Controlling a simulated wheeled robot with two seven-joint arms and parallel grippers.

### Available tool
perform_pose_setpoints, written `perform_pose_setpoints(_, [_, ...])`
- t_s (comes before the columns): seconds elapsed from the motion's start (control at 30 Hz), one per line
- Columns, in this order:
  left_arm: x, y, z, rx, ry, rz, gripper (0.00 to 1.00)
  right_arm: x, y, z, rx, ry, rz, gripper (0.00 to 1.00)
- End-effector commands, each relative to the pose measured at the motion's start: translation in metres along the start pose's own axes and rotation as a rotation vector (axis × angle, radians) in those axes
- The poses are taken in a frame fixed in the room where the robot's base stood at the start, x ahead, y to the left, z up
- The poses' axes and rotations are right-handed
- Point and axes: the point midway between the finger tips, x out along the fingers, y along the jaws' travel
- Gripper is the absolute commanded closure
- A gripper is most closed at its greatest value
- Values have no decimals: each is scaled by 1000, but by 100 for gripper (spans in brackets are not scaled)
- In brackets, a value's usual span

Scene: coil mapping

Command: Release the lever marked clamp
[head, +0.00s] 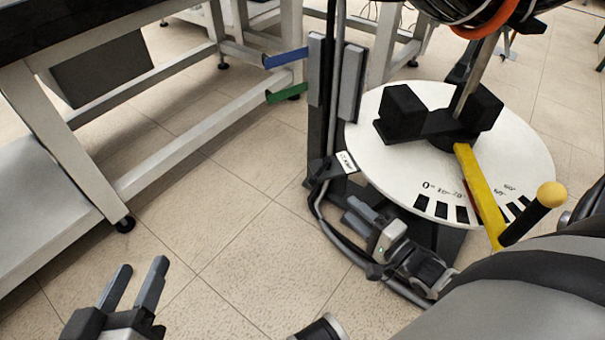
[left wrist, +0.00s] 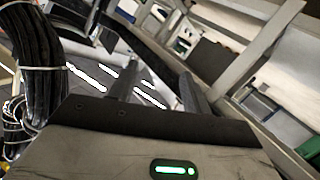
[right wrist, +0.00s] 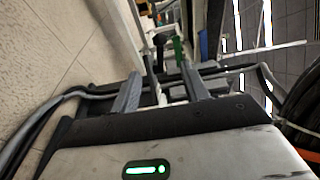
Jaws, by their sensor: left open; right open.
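A blue lever (head: 285,58) and a green lever (head: 287,92) stick out to the left from a dark upright post (head: 318,110), blue above green. I cannot read which is marked clamp. The right wrist view shows the green lever (right wrist: 178,50) beyond the fingers, with blue (right wrist: 203,42) beside it. My right gripper (head: 354,211) is open and empty, low by the post's foot, below and right of both levers and apart from them. My left gripper (head: 133,284) is open and empty over the floor at lower left, far from the levers.
A white round plate (head: 400,97) with angle marks and a yellow arm (head: 478,190) stands right of the post. A cable (head: 316,205) runs down beside the post. A grey bench frame (head: 190,127) fills the left. Tiled floor (head: 240,240) between is clear.

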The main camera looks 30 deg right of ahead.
Motion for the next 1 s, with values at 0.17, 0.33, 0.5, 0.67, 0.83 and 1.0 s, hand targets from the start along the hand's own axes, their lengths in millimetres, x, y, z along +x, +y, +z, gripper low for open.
perform_pose_setpoints(0.17, [2, 2, 0, -31, 23, 18, 52, 32, 0, 1, 1, 0, -6, 55])
perform_pose_setpoints(0.33, [3, 4, -2, -74, 55, 47, 52, 70, 1, 1, -1, 0, -6, 55])
perform_pose_setpoints(0.5, [3, 8, -4, -120, 86, 78, 52, 106, 1, 1, -1, 0, -4, 55])
perform_pose_setpoints(0.67, [4, 9, -12, -117, 137, 98, 52, 133, 1, 1, -2, -1, -2, 55])
perform_pose_setpoints(0.83, [7, 8, -30, -22, 223, 108, 52, 148, 0, 1, -1, 0, 1, 55])
perform_pose_setpoints(1.0, [8, 8, -34, -1, 244, 109, 52, 152, -1, 1, -1, -1, 2, 55])
